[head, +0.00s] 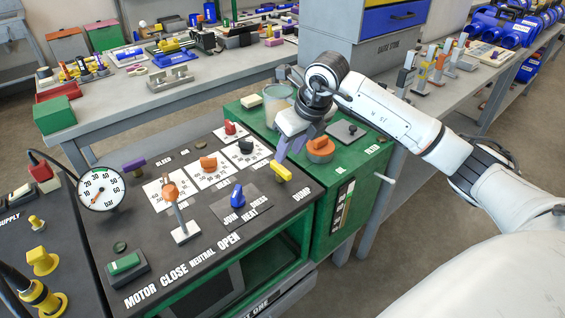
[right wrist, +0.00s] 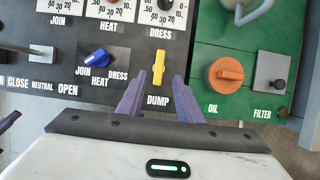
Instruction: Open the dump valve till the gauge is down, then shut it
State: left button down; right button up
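The yellow dump valve handle (head: 281,170) is at the right edge of the dark panel, above the DUMP label. In the right wrist view the handle (right wrist: 158,68) points straight up and down the picture. My right gripper (head: 291,153) is open and empty, close to the handle. In the right wrist view its purple fingers (right wrist: 158,92) point at the handle from below, one to each side, with gaps. The round white gauge (head: 101,189) stands at the panel's left; its needle is too small to read surely.
A blue selector knob (head: 237,196) and a lever (head: 178,215) stand left of the valve. An orange oil cap (head: 320,149) and a filter cover (head: 346,131) are on the green cabinet to the right. A loaded workbench (head: 180,95) stands behind.

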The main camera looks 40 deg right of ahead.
aim_at(281, 167)
jog(key=x, duration=0.7)
jog(key=shift+a, duration=0.1)
